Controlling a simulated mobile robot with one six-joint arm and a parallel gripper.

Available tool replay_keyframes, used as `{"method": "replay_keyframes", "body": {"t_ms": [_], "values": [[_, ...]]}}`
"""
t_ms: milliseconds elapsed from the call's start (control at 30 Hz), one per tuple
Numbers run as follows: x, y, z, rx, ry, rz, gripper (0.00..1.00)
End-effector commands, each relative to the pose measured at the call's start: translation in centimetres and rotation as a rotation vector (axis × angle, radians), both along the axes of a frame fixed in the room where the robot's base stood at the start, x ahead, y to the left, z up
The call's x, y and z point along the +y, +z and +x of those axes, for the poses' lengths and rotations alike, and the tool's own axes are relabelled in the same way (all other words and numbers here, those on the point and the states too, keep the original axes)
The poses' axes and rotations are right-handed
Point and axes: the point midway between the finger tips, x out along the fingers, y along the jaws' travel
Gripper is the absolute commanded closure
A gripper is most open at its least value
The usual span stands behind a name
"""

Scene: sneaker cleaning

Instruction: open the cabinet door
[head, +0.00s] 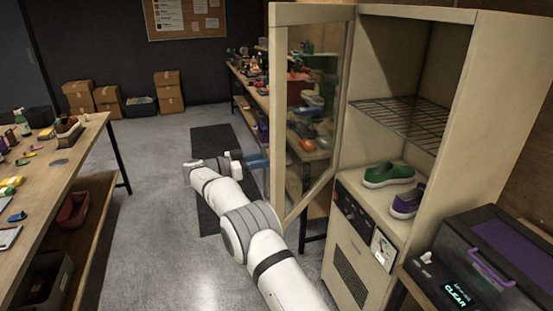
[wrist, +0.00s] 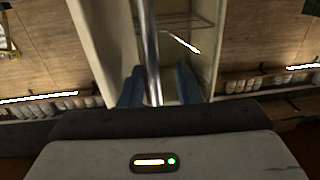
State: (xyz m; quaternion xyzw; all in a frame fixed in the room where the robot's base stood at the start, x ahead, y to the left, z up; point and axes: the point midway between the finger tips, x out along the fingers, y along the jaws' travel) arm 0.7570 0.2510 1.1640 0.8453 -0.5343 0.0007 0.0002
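The pale cabinet (head: 480,75) stands at the right in the head view. Its glass-paned door (head: 277,120) stands wide open, swung out to the left, and the compartment is uncovered. My gripper (head: 258,161) is by the door's outer face; its blue fingers are partly hidden by the door frame. In the wrist view a metal bar, apparently the door handle (wrist: 150,45), runs between the fingers of my gripper (wrist: 160,87). The fingers are apart, with a gap between the bar and the right finger. The bar is close to the left finger; contact is unclear.
A wire rack (head: 405,122) is inside the cabinet, above a green shoe (head: 389,173) and a purple shoe (head: 407,202). A dark box with a lit display (head: 457,295) stands at right. A workbench (head: 70,165) is at left. The grey floor (head: 155,235) between is clear.

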Motion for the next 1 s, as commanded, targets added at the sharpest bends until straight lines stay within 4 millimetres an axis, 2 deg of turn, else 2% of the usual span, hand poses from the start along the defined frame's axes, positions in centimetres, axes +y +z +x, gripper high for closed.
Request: {"method": "replay_keyframes", "body": {"t_ms": [167,267,567,700,1000], "values": [[-0.8,0.0,0.3,-0.001,-0.014,0.0,0.7],[-0.4,-0.1,0.1,-0.001,-0.014,0.0,0.7],[4.6,-0.3,-2.2,-0.003,-0.006,0.0,0.7],[6.0,0.0,-2.8,-0.002,-0.004,0.0,0.7],[7.2,0.1,-3.4,-0.002,-0.001,-0.001,0.7]]}}
